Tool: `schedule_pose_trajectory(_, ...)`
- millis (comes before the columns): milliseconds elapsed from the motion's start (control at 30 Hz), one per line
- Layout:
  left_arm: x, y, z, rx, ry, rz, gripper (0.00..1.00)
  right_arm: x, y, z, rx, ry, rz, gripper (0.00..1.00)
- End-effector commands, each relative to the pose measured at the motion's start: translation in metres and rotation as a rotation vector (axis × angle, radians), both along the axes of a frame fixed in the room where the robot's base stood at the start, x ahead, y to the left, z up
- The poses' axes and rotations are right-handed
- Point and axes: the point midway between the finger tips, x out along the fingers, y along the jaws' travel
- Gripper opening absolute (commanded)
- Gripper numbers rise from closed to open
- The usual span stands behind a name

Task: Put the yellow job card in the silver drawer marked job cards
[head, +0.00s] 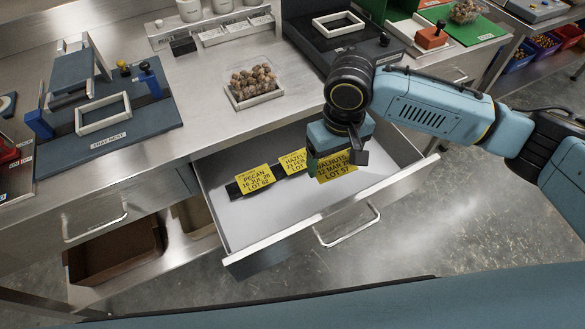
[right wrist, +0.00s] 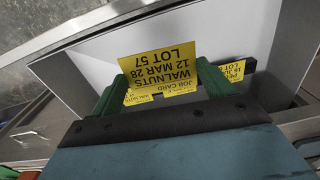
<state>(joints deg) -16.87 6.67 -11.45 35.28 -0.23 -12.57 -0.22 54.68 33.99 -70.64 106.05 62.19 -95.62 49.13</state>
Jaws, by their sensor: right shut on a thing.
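The yellow job card (head: 337,166) reads WALNUTS, 12 MAR 28, LOT 57. My right gripper (head: 334,153) is shut on it and holds it over the right part of the open silver drawer (head: 265,224). In the right wrist view the card (right wrist: 165,62) stands out between the green fingers, with the drawer floor behind it. I cannot tell whether its lower edge touches the floor. No drawer label is readable. My left gripper is not in view.
Yellow PECAN (head: 255,179) and HAZEL (head: 293,161) cards stand in a dark strip inside the drawer. The drawer's front left floor is clear. On the counter are a tray of nuts (head: 254,84) and a blue press station (head: 100,110). The drawer handle (head: 347,228) sticks out.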

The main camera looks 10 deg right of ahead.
Motion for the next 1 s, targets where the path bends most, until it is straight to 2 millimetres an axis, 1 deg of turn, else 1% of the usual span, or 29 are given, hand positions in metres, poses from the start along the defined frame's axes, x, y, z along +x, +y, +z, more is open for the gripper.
schedule_pose_trajectory(33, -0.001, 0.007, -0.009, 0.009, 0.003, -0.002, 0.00, -0.002, 0.007, -0.015, 0.003, -0.001, 0.025, 0.59)
schedule_pose_trajectory(167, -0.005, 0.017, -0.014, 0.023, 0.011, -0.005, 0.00, -0.005, 0.014, -0.031, 0.003, -0.004, 0.057, 0.59)
schedule_pose_trajectory(267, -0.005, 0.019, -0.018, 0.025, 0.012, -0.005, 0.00, -0.006, 0.014, -0.045, 0.002, -0.003, 0.061, 0.59)
schedule_pose_trajectory(400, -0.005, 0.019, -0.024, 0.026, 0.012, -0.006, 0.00, -0.006, 0.014, -0.069, 0.002, -0.003, 0.061, 0.59)
schedule_pose_trajectory(567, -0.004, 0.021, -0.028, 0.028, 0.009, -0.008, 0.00, -0.006, 0.014, -0.083, 0.002, -0.004, 0.061, 0.59)
schedule_pose_trajectory(633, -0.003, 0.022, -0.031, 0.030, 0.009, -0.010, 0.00, -0.006, 0.014, -0.093, 0.002, -0.004, 0.060, 0.59)
schedule_pose_trajectory(800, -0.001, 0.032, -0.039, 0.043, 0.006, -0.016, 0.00, -0.006, 0.014, -0.121, 0.003, -0.004, 0.060, 0.59)
schedule_pose_trajectory(867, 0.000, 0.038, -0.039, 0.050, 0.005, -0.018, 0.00, -0.006, 0.014, -0.126, 0.002, -0.004, 0.060, 0.59)
schedule_pose_trajectory(1000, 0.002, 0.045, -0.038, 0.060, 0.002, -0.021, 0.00, -0.006, 0.014, -0.126, 0.003, -0.005, 0.060, 0.59)
